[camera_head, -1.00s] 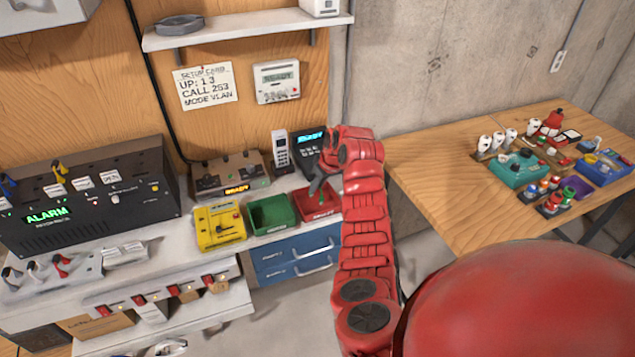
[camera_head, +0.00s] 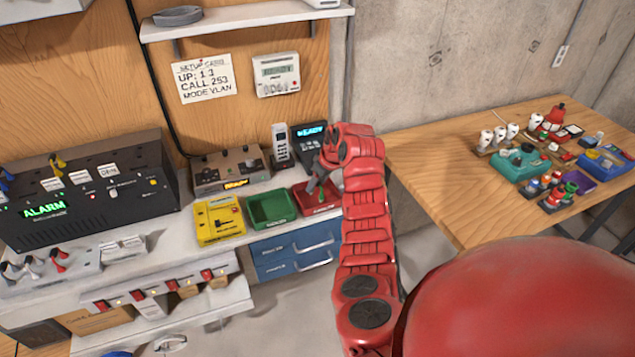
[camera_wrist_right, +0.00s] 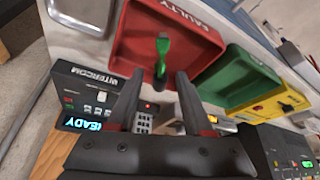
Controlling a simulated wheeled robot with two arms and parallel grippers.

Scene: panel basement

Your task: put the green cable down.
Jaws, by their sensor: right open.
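The green cable (camera_wrist_right: 162,58) is at the red tray marked FAULTY (camera_wrist_right: 205,35) in the right wrist view, with its upper part standing up over the tray floor. In the head view a small bit of the green cable (camera_head: 321,194) shows over the red tray (camera_head: 330,205). My right gripper (camera_wrist_right: 158,80) is open, its two dark fingers on either side of the cable's near end with gaps beside it. In the head view my right gripper (camera_head: 315,178) hangs just above the red tray. My left gripper is out of view.
A green tray (camera_head: 272,209) and a yellow box (camera_head: 220,221) stand left of the red tray. The intercom (camera_head: 312,140) and a handset (camera_head: 281,146) are behind it. A wooden table (camera_head: 440,175) with several small objects is at the right.

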